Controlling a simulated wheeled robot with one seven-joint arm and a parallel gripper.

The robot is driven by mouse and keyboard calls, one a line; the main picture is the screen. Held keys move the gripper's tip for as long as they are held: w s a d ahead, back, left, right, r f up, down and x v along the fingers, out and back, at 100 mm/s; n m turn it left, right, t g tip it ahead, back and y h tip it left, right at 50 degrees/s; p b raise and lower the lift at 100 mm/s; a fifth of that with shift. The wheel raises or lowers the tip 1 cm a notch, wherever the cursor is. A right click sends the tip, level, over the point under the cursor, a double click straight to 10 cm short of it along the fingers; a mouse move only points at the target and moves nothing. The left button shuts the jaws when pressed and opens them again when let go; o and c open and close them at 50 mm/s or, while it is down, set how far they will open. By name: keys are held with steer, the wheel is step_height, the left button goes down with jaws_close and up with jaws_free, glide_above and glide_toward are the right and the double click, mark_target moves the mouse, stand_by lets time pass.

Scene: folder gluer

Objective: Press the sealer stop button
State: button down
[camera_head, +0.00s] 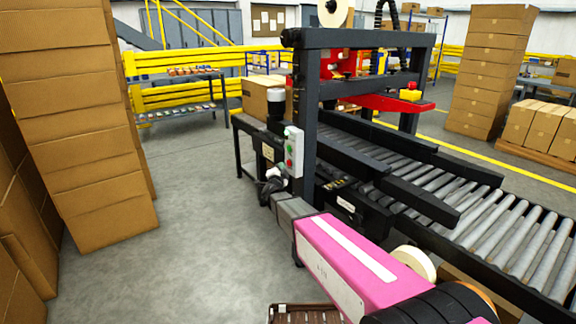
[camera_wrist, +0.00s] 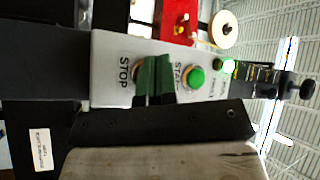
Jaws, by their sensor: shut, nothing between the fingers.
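The sealer's light grey control box (camera_head: 294,152) is mounted on the dark post of the machine. In the wrist view the box (camera_wrist: 112,68) appears turned sideways, with the words STOP and START on it. The stop button (camera_wrist: 137,72) is mostly hidden behind my fingers; only part of its orange-red rim shows beside the word STOP. The green start button (camera_wrist: 196,77) is uncovered to the right of the fingers. My gripper (camera_wrist: 154,72) is shut and empty, its dark green fingers in front of the stop button. I cannot tell whether they touch it.
A lit green lamp (camera_wrist: 229,66) is beyond the start button. The sealer's roller conveyor (camera_head: 490,225) extends right. Stacked cartons (camera_head: 85,120) stand at the left, and a brown crate (camera_head: 300,314) is at the bottom. The grey floor (camera_head: 200,200) between is clear.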

stand_by(0.4)
steer(key=shift+w+d, duration=0.25)
steer(key=shift+d, duration=0.15)
steer(key=shift+w+d, duration=0.15)
stand_by(0.6)
steer(key=shift+s+a, duration=0.4)
steer(key=shift+a, duration=0.2)
steer(key=s+a, duration=0.1)
steer(key=a, duration=0.1)
steer(key=s+a, duration=0.2)
steer(key=a, duration=0.1)
steer(key=shift+s, duration=0.2)
stand_by(0.5)
steer(key=shift+d, duration=0.1)
stand_by(0.4)
